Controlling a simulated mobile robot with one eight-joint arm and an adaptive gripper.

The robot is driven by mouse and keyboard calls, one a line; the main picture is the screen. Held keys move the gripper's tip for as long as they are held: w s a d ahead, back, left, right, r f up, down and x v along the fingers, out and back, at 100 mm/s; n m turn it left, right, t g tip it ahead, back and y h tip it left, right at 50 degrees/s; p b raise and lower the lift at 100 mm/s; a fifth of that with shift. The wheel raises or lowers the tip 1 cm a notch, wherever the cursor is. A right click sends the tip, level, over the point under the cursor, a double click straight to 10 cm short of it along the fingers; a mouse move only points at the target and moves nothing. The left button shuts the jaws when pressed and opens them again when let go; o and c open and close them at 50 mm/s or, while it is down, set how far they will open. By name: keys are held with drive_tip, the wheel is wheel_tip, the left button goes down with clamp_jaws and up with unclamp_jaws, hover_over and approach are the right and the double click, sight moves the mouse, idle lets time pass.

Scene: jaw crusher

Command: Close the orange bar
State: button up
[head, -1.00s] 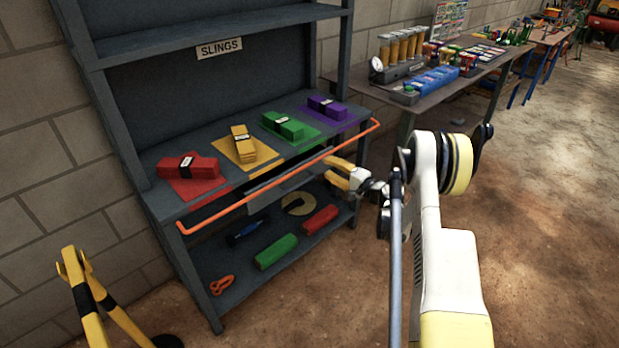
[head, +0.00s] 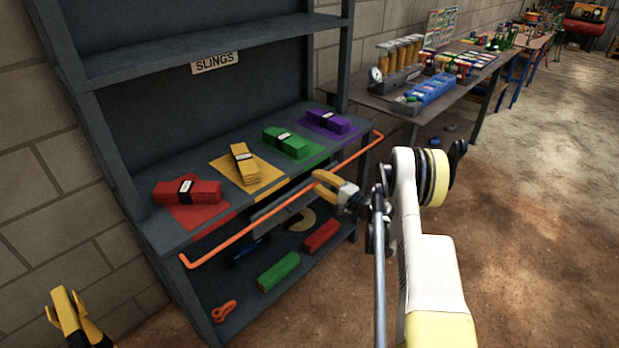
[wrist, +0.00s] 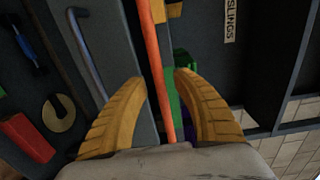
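The orange bar (head: 240,232) runs along the front of the dark grey sling shelf (head: 92,125), standing out from the shelf's edge with bent ends. My gripper (head: 322,183) is at the right half of the bar in the head view. In the wrist view, the bar (wrist: 153,50) passes lengthwise between the two yellow fingers of my gripper (wrist: 160,80). The fingers are apart, with gaps on both sides of the bar. The base of the gripper hides the bar's near part in the wrist view.
Red (head: 188,192), yellow (head: 245,165), green (head: 287,143) and purple (head: 328,121) slings lie on the shelf board. A grey handle (wrist: 84,52) is beside the bar. A workbench (head: 480,85) is at right; the floor there is open.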

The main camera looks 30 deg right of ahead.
drive_tip(key=shift+s, duration=0.15)
clamp_jaws()
drive_tip(key=shift+r+g+p, duration=0.35)
drive_tip(key=shift+g+p, duration=0.05)
drive_tip(key=shift+p, duration=0.05)
drive_tip(key=r+g+p, duration=0.1)
drive_tip(key=r+g+h+p, duration=0.1)
drive_tip(key=g+p, duration=0.1)
drive_tip(key=w+r+g+h+p, duration=0.1)
drive_tip(key=g, duration=0.3)
drive_tip(key=w+a+r+g+h+p, duration=0.1)
drive_tip(key=g+h+p, duration=0.1)
drive_tip(key=g, duration=0.2)
drive_tip(key=w+r+g+h+p, duration=0.1)
drive_tip(key=g+h+p, duration=0.1)
drive_tip(key=g, duration=0.3)
drive_tip(key=shift+w+a, duration=0.15)
drive_tip(key=shift+w, duration=0.2)
drive_tip(key=shift+w+r+g, duration=0.1)
drive_tip(key=shift+g, duration=0.3)
idle(0.3)
